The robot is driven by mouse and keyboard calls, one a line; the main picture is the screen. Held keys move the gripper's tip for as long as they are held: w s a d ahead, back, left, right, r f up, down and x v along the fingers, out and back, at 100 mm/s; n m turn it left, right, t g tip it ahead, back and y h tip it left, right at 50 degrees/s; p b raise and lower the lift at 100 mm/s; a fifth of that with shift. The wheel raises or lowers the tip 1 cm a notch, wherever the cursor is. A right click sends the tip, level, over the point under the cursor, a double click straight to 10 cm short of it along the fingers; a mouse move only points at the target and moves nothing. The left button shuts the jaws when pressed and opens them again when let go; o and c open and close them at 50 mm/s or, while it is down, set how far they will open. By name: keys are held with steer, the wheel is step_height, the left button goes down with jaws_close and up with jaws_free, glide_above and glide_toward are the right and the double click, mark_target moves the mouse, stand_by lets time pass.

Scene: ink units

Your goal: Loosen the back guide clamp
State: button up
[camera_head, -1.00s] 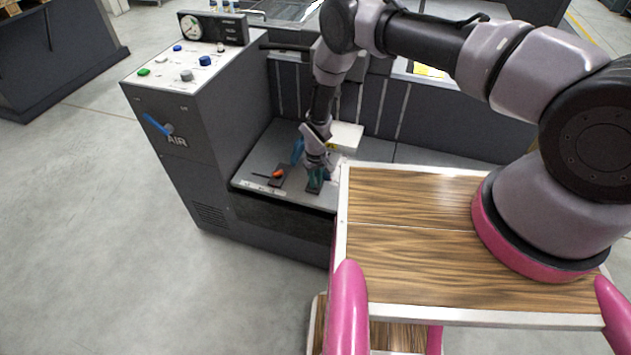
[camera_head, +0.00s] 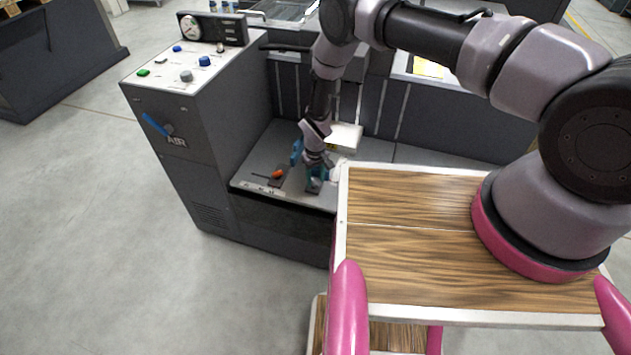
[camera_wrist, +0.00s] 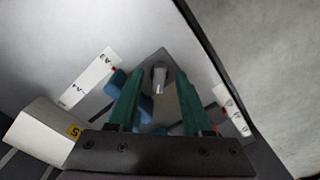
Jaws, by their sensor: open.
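My gripper (camera_head: 317,173) is low over the grey work surface, its teal fingers apart. In the wrist view the gripper (camera_wrist: 157,100) straddles a dark clamp base with a grey metal post (camera_wrist: 159,78). A blue part (camera_wrist: 115,82) shows beside and behind the left finger; whether the fingers touch it I cannot tell. In the head view a blue part (camera_head: 297,150) stands just left of my wrist. A second clamp with an orange knob (camera_head: 278,174) sits on a dark base to the left of the gripper. Which clamp is the back guide one is unclear.
A white block with a yellow tag (camera_head: 345,137) stands behind my wrist; it also shows in the wrist view (camera_wrist: 40,132). White scale labels (camera_wrist: 90,77) lie beside the clamp. A grey control cabinet (camera_head: 185,90) with knobs rises at the left.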

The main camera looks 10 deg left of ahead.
mark_target(316, 183)
step_height(316, 183, up, 9)
stand_by(0.3)
steer(key=shift+r, duration=0.15)
